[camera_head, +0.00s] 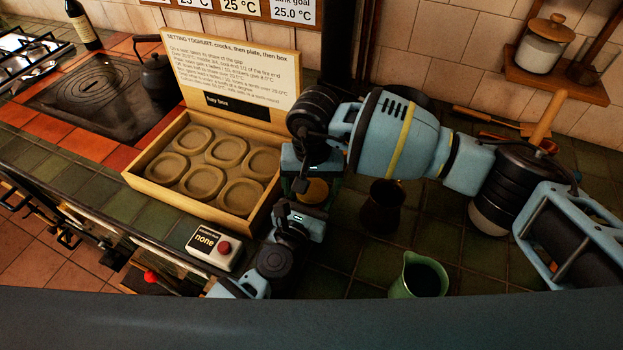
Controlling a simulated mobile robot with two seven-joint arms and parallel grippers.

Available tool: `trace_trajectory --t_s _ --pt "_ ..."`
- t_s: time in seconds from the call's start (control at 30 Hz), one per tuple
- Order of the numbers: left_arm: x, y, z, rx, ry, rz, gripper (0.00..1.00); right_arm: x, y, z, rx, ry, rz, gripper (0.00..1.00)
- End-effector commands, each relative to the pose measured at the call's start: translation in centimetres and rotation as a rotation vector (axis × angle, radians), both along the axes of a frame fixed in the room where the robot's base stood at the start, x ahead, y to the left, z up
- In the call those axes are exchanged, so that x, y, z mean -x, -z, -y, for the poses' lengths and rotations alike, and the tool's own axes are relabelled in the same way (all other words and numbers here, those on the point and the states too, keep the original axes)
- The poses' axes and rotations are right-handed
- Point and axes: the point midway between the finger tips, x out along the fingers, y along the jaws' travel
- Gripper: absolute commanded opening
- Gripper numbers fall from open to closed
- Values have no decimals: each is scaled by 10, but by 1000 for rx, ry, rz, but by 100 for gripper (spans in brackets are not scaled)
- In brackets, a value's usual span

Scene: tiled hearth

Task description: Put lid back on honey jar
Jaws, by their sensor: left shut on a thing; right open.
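A small round amber-yellow thing (312,191), seemingly the honey jar or its lid, shows between my two grippers. I cannot tell whether its round top is a lid or open honey. My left gripper (301,214) comes up from the lower middle and is shut on this thing's near side. My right gripper (312,172) reaches in from the right, pointing down over it, open. The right wrist and fingers hide the far side. No separate lid can be made out.
A wooden box (262,220) with several round hollows and an instruction board stands left. A button box (214,248) is at the counter's front. A dark jug (382,207) and a green jug (419,276) stand right. A lidded jar (543,44) is on the shelf.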

Motion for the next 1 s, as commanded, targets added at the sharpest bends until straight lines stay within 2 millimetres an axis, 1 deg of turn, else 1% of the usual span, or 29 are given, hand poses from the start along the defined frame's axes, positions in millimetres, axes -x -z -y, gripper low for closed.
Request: trace_trajectory --t_s 0.13,0.5,0.63,0.73,1.0 --pt "0 -2 0 1 0 3 0 0 0 0 0 0 0 83" --pt "0 -2 1 1 1 3 0 0 -1 -1 -2 -1 0 35" --pt "0 -2 1 1 2 3 0 1 -1 -1 -4 21 0 34" --pt "0 -2 1 1 3 3 0 1 -1 -1 -6 105 -2 34" --pt "0 -2 2 1 4 3 0 1 -1 -1 -20 535 -10 34"
